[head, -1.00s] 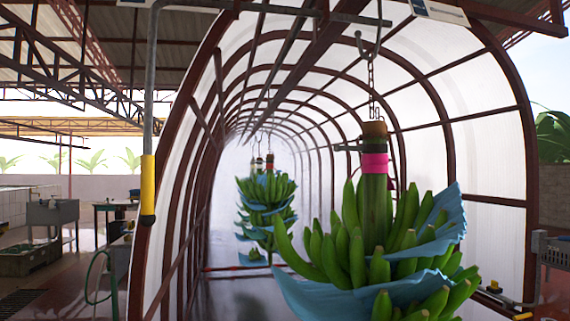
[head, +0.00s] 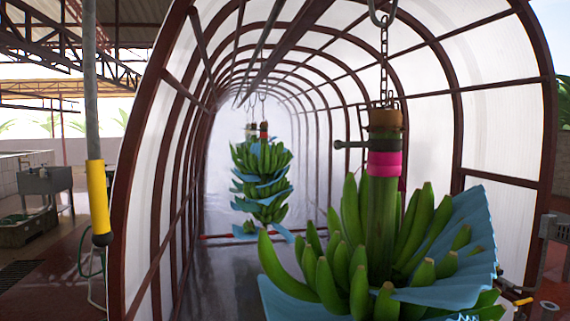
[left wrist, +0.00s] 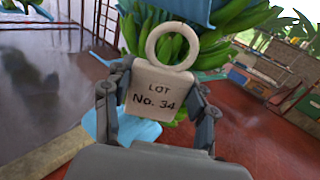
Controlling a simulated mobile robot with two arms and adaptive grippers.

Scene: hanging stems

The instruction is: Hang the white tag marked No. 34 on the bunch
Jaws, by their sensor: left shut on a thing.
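The near banana bunch (head: 385,230) hangs by a chain in the head view, its stem (head: 381,205) upright with a pink band (head: 384,165) near the top. A dark peg (head: 350,144) sticks out to the left from a strap on the stem, just above the band. In the left wrist view, my left gripper (left wrist: 157,100) is shut on the white tag (left wrist: 154,80), printed "LOT No. 34", with a ring at its top. Green bananas (left wrist: 185,42) show behind the ring; the tag is clear of the peg. Neither gripper shows in the head view.
A second bunch (head: 262,175) hangs deeper in the arched tunnel. Blue sheets (head: 455,235) lie between the near bunch's hands. The floor (head: 232,285) left of this bunch looks clear.

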